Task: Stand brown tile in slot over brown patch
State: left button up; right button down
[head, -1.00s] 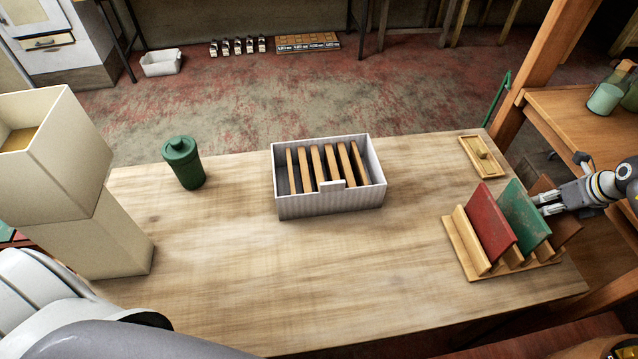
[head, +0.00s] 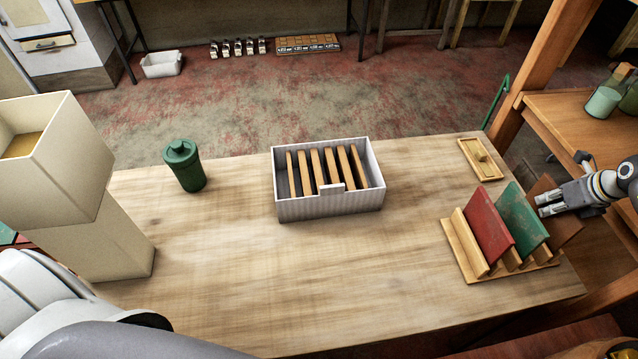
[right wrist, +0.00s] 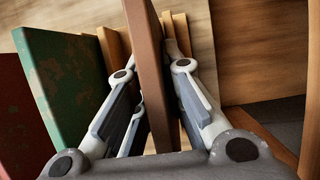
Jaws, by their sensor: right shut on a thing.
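A brown tile (head: 571,231) stands at the right end of a wooden rack (head: 466,240), largely behind my right gripper (head: 543,205). In the right wrist view, the brown tile (right wrist: 148,50) is upright between the fingers of the right gripper (right wrist: 153,88), which are shut on it. I cannot tell whether its lower edge is still in the rack. A red tile (head: 489,225) and a green tile (head: 523,220) lean in the rack. No brown patch can be made out. My left gripper is out of view.
A white ribbed box (head: 330,207) with several upright wooden slats stands mid-table. A green lidded cup (head: 184,166) stands left of it, and a small wooden tray (head: 480,158) lies behind the rack. Tall cream boxes (head: 105,245) fill the left. The table's front middle is clear.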

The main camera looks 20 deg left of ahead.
jog(key=shift+r+p, duration=1.25)
jog(key=shift+r, duration=1.15)
